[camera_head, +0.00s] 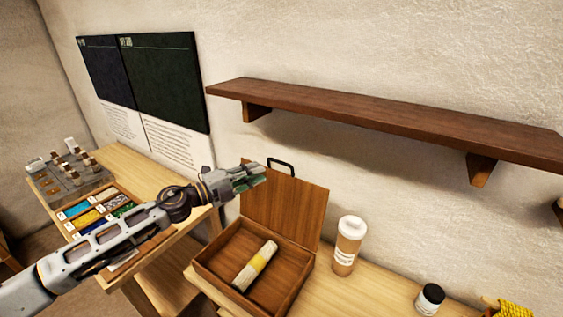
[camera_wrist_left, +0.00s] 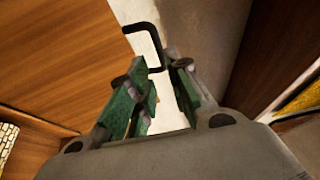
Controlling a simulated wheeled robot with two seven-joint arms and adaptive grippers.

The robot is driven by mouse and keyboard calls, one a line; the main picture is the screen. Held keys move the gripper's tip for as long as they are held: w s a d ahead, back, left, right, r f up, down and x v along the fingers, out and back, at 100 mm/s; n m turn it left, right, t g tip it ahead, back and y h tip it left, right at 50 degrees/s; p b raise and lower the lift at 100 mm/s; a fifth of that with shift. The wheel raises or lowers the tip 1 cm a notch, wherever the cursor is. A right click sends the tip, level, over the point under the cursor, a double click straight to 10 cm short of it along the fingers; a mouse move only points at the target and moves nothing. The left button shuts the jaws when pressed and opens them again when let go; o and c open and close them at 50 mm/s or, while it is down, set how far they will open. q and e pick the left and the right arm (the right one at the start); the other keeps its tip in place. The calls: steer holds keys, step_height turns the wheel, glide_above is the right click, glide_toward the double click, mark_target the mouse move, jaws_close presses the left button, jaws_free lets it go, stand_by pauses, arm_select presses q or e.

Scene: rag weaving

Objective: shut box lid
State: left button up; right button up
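The wooden box (camera_head: 207,270) stands on the light wood table with its lid (camera_head: 290,212) raised upright at the back. A black handle (camera_head: 281,163) is on the lid's top edge. My left gripper (camera_head: 262,172) is at the lid's upper left corner, near the handle. In the left wrist view, the gripper's green fingers (camera_wrist_left: 158,85) are apart, with the handle (camera_wrist_left: 143,27) just beyond the tips and the lid (camera_wrist_left: 60,60) to the left. I cannot tell whether they touch the lid. My right gripper is out of view.
A white and brown cup (camera_head: 348,246) and a dark-lidded jar (camera_head: 430,299) stand right of the box. A tray of coloured materials (camera_head: 136,198) is on the left table. A dark shelf (camera_head: 380,112) juts from the wall above. Yellow woven material (camera_head: 512,308) is at lower right.

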mark_target(280, 163)
arm_select(q)
steer(key=shift+p+x, duration=0.85)
steer(key=shift+x, duration=4.05)
jaws_close()
